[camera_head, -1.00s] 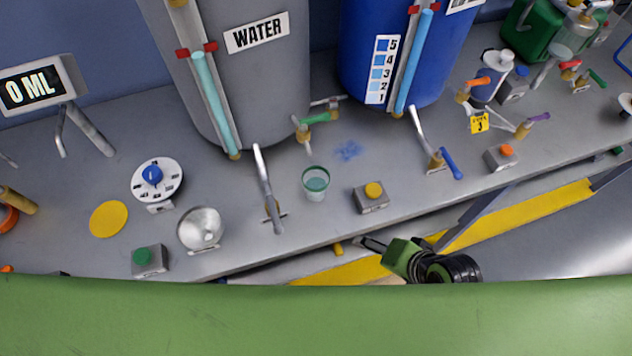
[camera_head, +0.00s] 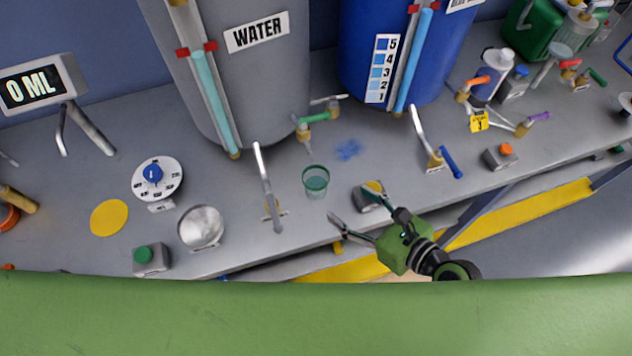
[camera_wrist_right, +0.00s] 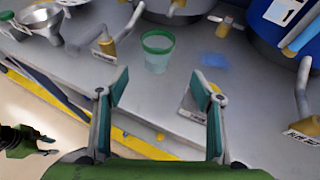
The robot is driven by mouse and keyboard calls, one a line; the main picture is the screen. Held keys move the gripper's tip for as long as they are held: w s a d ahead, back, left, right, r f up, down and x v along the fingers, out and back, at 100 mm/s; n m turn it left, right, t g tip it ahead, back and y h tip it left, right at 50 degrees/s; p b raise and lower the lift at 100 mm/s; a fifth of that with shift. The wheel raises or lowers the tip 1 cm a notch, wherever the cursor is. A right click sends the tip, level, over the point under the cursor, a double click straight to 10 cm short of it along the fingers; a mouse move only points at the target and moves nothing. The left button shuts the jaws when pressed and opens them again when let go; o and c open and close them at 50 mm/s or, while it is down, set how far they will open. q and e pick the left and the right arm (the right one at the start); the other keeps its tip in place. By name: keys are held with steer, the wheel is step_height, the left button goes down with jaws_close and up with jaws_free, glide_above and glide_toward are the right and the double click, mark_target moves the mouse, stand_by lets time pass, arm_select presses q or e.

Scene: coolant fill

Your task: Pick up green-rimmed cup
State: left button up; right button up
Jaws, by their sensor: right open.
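The green-rimmed cup (camera_head: 315,184) is a clear tumbler standing upright on the grey bench, in front of the water tank. It also shows in the right wrist view (camera_wrist_right: 157,55), beyond the fingertips and roughly centred between them. My right gripper (camera_head: 350,203) is open and empty at the bench's front edge, to the lower right of the cup and apart from it. Its two spread fingers show in the right wrist view (camera_wrist_right: 160,84). A dark and green part at the lower left of the right wrist view may be my left gripper; its jaws are unclear.
A yellow-button box (camera_head: 371,195) stands close to the right gripper's upper finger and is partly hidden. A metal lever (camera_head: 264,180) stands left of the cup. A green-handled tap (camera_head: 314,120) is behind it. Blue stains mark the bench right of the cup.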

mark_target(326, 188)
steer(key=x, duration=0.8)
steer(key=shift+p, duration=0.35)
steer(key=shift+s+f+x, duration=0.1)
steer(key=shift+f+x, duration=0.05)
steer(key=shift+x, duration=0.8)
steer(key=shift+s+f+x, duration=0.1)
steer(key=shift+f+x, duration=0.1)
steer(key=shift+x, duration=0.7)
steer(key=shift+s+f+x, duration=0.1)
steer(key=shift+f+x, duration=0.05)
steer(key=shift+x, duration=0.8)
steer(key=c, duration=1.4)
steer(key=shift+r, duration=0.1)
